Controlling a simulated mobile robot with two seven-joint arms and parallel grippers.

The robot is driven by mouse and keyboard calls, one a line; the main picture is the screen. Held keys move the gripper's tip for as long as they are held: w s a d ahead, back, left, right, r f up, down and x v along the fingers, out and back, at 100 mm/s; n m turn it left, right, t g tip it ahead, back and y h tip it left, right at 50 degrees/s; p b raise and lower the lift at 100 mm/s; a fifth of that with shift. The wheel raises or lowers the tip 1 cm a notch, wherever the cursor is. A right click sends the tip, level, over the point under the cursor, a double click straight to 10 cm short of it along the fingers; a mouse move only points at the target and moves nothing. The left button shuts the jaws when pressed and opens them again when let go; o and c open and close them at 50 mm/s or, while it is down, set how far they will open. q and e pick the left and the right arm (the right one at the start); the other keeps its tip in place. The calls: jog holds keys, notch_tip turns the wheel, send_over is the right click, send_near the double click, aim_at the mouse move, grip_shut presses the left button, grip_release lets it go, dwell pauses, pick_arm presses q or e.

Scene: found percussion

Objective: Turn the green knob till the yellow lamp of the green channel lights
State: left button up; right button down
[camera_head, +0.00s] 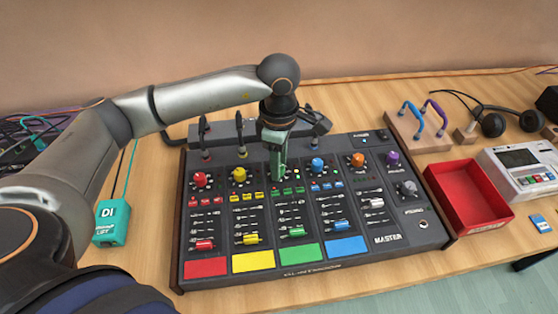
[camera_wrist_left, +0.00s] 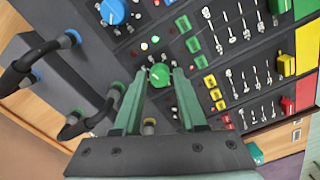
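The black mixing console (camera_head: 310,271) lies on the wooden table with coloured channels. The green knob (camera_wrist_left: 159,75) sits near the top of the green channel; in the head view my gripper hides it. My left gripper (camera_head: 278,176) points down over the green channel. In the left wrist view its two green fingers (camera_wrist_left: 160,83) stand either side of the green knob, with slim gaps showing, so it looks open. I cannot make out a lit yellow one. My right gripper is out of view.
The yellow knob (camera_head: 239,174) and blue knob (camera_head: 318,164) flank my gripper. Upright cable plugs (camera_head: 240,135) stand along the console's back. A red tray (camera_head: 463,195) and a white device (camera_head: 520,170) lie to the right, a teal DI box (camera_head: 112,222) to the left.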

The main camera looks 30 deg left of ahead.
pick_arm(q)
jog(key=shift+o, duration=1.4)
notch_tip(320, 180, up, 12)
jog(key=shift+r, duration=0.25)
